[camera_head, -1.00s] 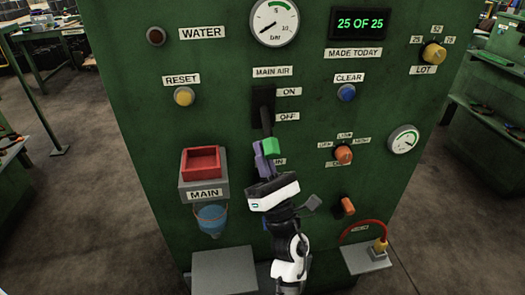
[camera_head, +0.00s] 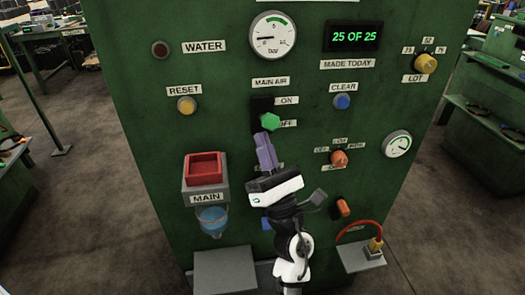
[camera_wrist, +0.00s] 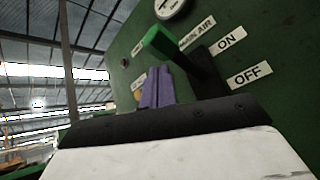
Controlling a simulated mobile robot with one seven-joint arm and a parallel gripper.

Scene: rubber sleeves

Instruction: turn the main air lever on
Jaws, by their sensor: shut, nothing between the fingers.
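The main air lever has a green grip (camera_head: 270,122) on a black arm, mounted on a black plate (camera_head: 262,105) below the MAIN AIR label. In the head view the grip covers part of the OFF label (camera_head: 287,124) and sits below the ON label (camera_head: 287,100). In the wrist view the green grip (camera_wrist: 160,43) sticks out from the panel on its black arm (camera_wrist: 204,70). My gripper (camera_head: 263,136) has its purple fingers shut and empty just below the grip. The fingers (camera_wrist: 157,74) also show in the wrist view; I cannot tell whether they touch the lever.
A pressure gauge (camera_head: 273,36) is above the lever. A grey shelf (camera_head: 225,268) juts out below.

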